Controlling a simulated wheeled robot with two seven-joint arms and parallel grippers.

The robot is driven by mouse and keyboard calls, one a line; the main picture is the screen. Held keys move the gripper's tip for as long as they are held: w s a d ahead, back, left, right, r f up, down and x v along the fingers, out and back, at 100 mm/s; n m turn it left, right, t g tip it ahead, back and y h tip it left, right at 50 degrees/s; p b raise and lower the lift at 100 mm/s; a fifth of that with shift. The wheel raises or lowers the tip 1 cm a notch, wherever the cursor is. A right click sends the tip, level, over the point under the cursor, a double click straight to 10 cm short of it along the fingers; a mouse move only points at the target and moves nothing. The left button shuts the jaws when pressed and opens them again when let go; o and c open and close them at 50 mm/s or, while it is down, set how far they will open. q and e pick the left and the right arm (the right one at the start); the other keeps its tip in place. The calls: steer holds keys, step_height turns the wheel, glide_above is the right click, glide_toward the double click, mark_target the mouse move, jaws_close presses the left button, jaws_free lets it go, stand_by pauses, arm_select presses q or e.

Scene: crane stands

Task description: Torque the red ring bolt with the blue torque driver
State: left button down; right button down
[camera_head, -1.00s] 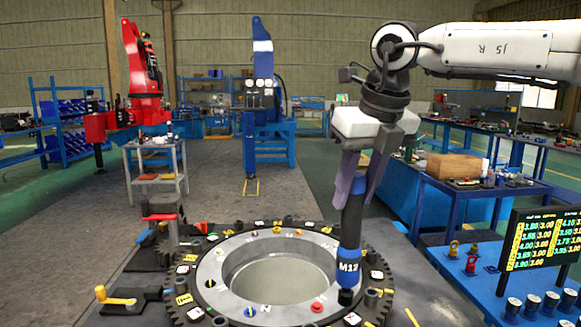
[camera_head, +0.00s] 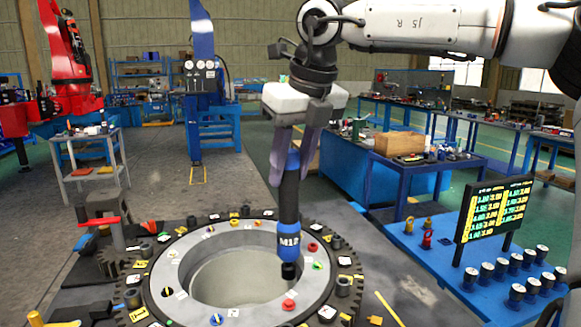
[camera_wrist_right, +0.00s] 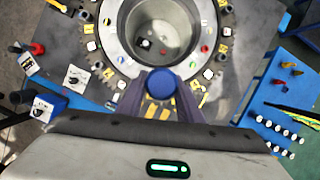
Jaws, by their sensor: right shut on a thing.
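The blue torque driver (camera_head: 287,246), black-shafted and marked M12, hangs upright in my right gripper (camera_head: 300,158). The gripper is shut on its upper part. The driver's black tip is over the right inner side of the grey ring (camera_head: 158,272), seemingly above it; the exact gap is hard to tell. One red ring bolt (camera_head: 289,304) sits on the ring just below the tip in the picture, and another red one (camera_head: 312,247) sits to the right. In the right wrist view the driver's blue cap (camera_wrist_right: 162,84) shows between the fingers. My left gripper is out of view.
A dark toothed rim with several small parts and tags surrounds the ring. A blue table (camera_head: 415,240) at right holds a display board (camera_head: 495,209), ring bolts and several cans. A red-topped stand (camera_head: 100,222) is at left. Yellow-handled tool at bottom left.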

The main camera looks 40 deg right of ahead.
mark_target(290, 207)
steer(key=shift+f+b, duration=1.75)
steer(key=shift+f, duration=0.35)
steer(key=shift+f+b, duration=0.5)
steer(key=shift+f, duration=0.15)
steer(key=shift+f+b, duration=0.9)
steer(key=shift+f, duration=0.25)
stand_by(2.9)
